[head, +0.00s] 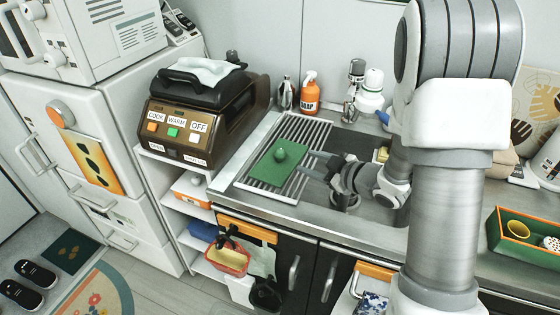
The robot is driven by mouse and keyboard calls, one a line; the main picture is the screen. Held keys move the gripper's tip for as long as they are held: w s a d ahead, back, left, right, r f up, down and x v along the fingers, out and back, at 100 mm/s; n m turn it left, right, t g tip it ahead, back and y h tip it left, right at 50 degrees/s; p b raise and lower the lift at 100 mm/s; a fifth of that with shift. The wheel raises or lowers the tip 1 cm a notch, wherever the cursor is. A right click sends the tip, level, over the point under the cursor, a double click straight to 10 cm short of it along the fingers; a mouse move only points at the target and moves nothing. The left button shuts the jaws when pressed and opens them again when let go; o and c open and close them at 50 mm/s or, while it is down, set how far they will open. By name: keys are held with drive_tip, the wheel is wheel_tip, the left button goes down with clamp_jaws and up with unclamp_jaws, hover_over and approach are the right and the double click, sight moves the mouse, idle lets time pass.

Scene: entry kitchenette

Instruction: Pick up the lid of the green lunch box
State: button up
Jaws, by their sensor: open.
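A flat green lid (267,170) with a round green knob (280,154) lies on the ribbed metal drainer beside the sink. My gripper (306,167) is at the right edge of the lid, its fingers open and pointing left toward the knob. The knob is not between the fingers. I cannot tell whether the fingertips touch the lid. An open green box (497,239) with an orange inside stands on the counter at the far right; I cannot tell whether it is the lunch box.
The metal drainer (304,129) extends behind the lid. An orange soap bottle (309,95) and other bottles stand at the back wall. A brown cooker (197,122) stands left of the drainer. My arm hides part of the sink and counter.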

sight(282, 154)
drive_tip(key=x, duration=0.6)
drive_tip(key=shift+w+a+f, duration=0.2)
drive_tip(key=shift+w, duration=0.1)
drive_tip(key=shift+b+x, duration=0.45)
drive_tip(key=shift+x, duration=2.2)
drive_tip(key=shift+d+f, duration=0.1)
clamp_jaws()
